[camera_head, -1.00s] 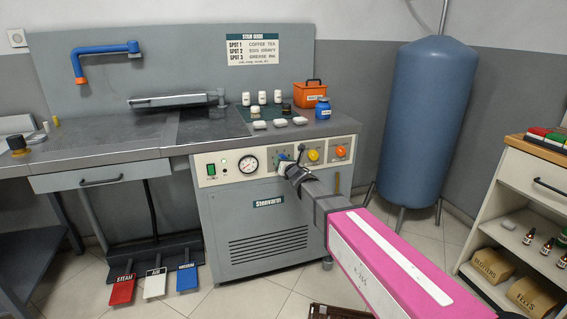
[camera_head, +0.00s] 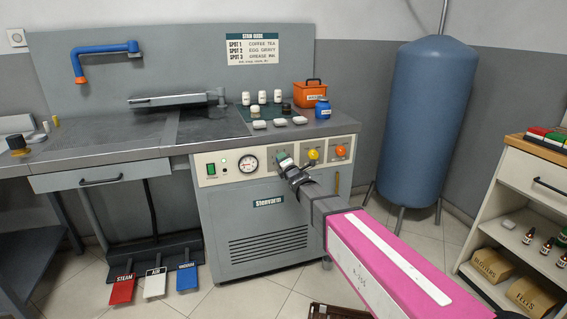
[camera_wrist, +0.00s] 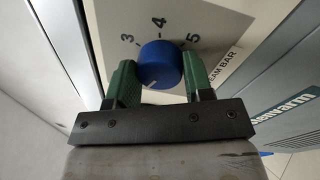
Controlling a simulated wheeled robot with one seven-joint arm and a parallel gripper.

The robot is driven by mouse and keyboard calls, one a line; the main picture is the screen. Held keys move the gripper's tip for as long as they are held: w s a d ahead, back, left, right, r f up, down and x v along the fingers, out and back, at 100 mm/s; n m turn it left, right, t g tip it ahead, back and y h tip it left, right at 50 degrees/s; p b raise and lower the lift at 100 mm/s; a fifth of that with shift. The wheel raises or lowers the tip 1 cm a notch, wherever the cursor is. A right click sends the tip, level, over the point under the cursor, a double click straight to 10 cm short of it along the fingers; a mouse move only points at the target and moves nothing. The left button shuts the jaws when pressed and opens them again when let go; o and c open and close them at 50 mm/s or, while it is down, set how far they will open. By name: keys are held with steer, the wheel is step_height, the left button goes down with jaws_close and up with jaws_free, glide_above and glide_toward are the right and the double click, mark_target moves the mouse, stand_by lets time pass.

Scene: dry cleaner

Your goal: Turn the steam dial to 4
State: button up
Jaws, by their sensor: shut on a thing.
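The round blue steam dial (camera_wrist: 160,62) is on the pale control panel, with the printed numbers 3, 4 and 5 around its far side. A small pale mark shows low on the dial; I cannot clearly tell which number its pointer faces. My gripper (camera_wrist: 157,75) is shut on the dial, one green finger on each side. In the head view my gripper (camera_head: 285,161) reaches the panel of the grey steam unit (camera_head: 262,235) and hides most of the dial.
A pressure gauge (camera_head: 248,164) and a green switch (camera_head: 211,169) are left of my gripper. Yellow (camera_head: 313,155) and orange (camera_head: 341,151) knobs are close on its right. The counter above holds bottles and an orange box (camera_head: 310,92). A blue tank (camera_head: 425,120) stands at right.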

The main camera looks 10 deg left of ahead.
steer(key=m+h, duration=0.1)
steer(key=m, duration=1.8)
steer(key=m+h, duration=0.1)
steer(key=m, duration=0.9)
steer(key=shift+s+a+f+h, duration=0.1)
steer(key=shift+s+a+h, duration=0.1)
steer(key=shift+h, duration=0.1)
steer(key=shift+m, duration=0.4)
steer(key=o, duration=0.9)
steer(key=shift+s, duration=0.1)
steer(key=v, duration=1)
steer(key=shift+s+d, duration=0.2)
steer(key=shift+s, duration=0.05)
